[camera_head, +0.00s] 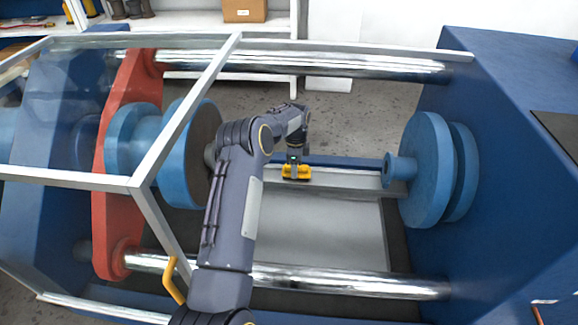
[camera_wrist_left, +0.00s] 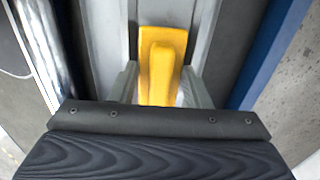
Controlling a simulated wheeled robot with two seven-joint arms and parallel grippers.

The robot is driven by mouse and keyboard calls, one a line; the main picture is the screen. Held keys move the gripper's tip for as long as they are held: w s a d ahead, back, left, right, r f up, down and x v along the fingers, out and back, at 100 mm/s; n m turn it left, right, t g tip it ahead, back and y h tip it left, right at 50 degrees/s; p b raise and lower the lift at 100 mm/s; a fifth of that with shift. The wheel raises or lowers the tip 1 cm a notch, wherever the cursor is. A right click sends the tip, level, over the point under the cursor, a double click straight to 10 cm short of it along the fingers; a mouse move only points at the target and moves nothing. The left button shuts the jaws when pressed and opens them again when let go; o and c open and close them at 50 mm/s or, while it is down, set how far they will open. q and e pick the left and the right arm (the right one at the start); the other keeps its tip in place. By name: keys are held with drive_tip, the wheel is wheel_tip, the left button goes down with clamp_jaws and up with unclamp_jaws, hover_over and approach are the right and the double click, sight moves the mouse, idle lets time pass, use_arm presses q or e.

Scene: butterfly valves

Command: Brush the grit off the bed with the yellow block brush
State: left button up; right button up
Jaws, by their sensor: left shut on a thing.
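The yellow block brush (camera_head: 296,172) is at the far edge of the bed, under my left gripper (camera_head: 294,163). The brush also shows in the left wrist view (camera_wrist_left: 160,68), its yellow body between the two fingers. My left gripper is shut on it and points down. The bed (camera_head: 335,228) is a pale grey plate between the two bright bars. No grit can be made out on it at this size. I cannot tell whether the brush touches the bed. My left arm hides the bed's left part. My right gripper is not in view.
Polished bars (camera_head: 340,281) run along the near and far sides. Blue discs (camera_head: 428,170) stand at the right, and a red plate (camera_head: 122,170) with blue flanges at the left. A framed clear guard (camera_head: 140,180) with a yellow handle (camera_head: 174,281) stands left of my arm.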

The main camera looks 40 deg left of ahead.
use_arm(q)
drive_tip(key=shift+w+d, duration=0.6)
drive_tip(key=shift+d, duration=0.5)
drive_tip(key=shift+w+d, duration=0.65)
drive_tip(key=shift+d, duration=0.5)
drive_tip(key=shift+w+d, duration=0.6)
drive_tip(key=shift+d, duration=0.5)
drive_tip(key=shift+a, duration=0.1)
drive_tip(key=shift+s+a+b, duration=0.15)
drive_tip(key=shift+s+a, duration=1.05)
drive_tip(key=shift+a, duration=0.95)
drive_tip(key=shift+s+a+b, duration=0.15)
drive_tip(key=shift+s+a, duration=1.1)
drive_tip(key=shift+a, duration=0.95)
drive_tip(key=shift+s+a+b, duration=0.15)
drive_tip(key=shift+s+a, duration=1.05)
drive_tip(key=shift+a, duration=0.95)
drive_tip(key=shift+d, duration=0.1)
drive_tip(key=shift+w+d, duration=1.2)
drive_tip(key=shift+d, duration=0.95)
drive_tip(key=shift+w+d, duration=1.25)
drive_tip(key=shift+d, duration=0.95)
drive_tip(key=shift+w+d, duration=1.2)
drive_tip(key=shift+d, duration=0.95)
drive_tip(key=shift+a, duration=0.15)
